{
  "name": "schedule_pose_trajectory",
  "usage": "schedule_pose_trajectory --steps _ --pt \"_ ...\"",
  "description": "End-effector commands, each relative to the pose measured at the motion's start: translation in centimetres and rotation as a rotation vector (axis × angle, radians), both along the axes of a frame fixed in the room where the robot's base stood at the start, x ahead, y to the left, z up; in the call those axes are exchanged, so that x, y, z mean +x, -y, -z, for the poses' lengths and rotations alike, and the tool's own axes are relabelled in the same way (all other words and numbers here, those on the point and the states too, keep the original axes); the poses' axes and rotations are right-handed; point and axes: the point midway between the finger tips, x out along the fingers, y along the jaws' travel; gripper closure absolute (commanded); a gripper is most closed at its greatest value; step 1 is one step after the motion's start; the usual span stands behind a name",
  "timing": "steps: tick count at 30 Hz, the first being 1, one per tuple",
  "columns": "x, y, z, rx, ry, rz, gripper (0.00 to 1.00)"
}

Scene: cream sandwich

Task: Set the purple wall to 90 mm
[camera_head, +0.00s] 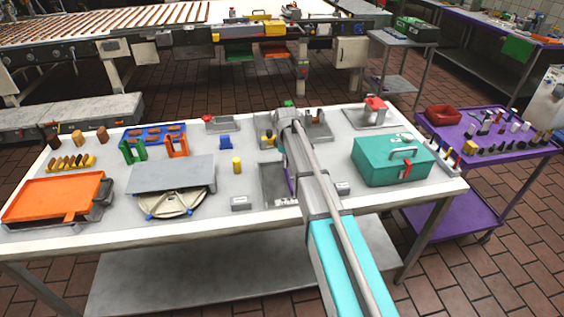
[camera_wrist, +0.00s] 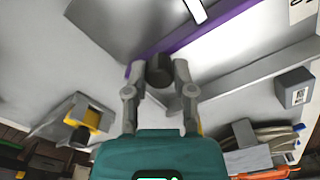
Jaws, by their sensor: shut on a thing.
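The purple wall (camera_wrist: 215,27) is a thin straight strip running diagonally across the upper part of the wrist view. A dark round knob (camera_wrist: 159,69) sits at its near end. My gripper (camera_wrist: 160,78) has its two fingers closed around this knob. In the head view, a sliver of the purple wall (camera_head: 291,182) shows in a grey metal tray (camera_head: 267,196), beside my arm. My arm hides the rest of the wall and my gripper there. I cannot read any millimetre scale in either view.
A teal box (camera_head: 383,170) stands right of my arm. Left of the tray are a yellow cylinder (camera_head: 236,166), a small grey labelled block (camera_head: 241,203) and a grey plate (camera_head: 172,174). The wrist view shows a grey holder with a yellow part (camera_wrist: 89,117) at lower left.

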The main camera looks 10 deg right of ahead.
Motion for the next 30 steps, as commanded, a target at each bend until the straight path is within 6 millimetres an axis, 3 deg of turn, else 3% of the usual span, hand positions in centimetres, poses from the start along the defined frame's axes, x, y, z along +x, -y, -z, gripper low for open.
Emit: schedule_pose_trajectory --steps 5,6,11,30 --pt "0.0 -0.1 0.0 0.000 0.000 0.000 1.00" --pt "0.0 -0.1 0.0 0.000 0.000 0.000 0.61" --pt "0.0 -0.1 0.0 0.000 0.000 0.000 0.32" --pt "-0.1 -1.1 0.0 0.000 0.000 -0.001 0.32"
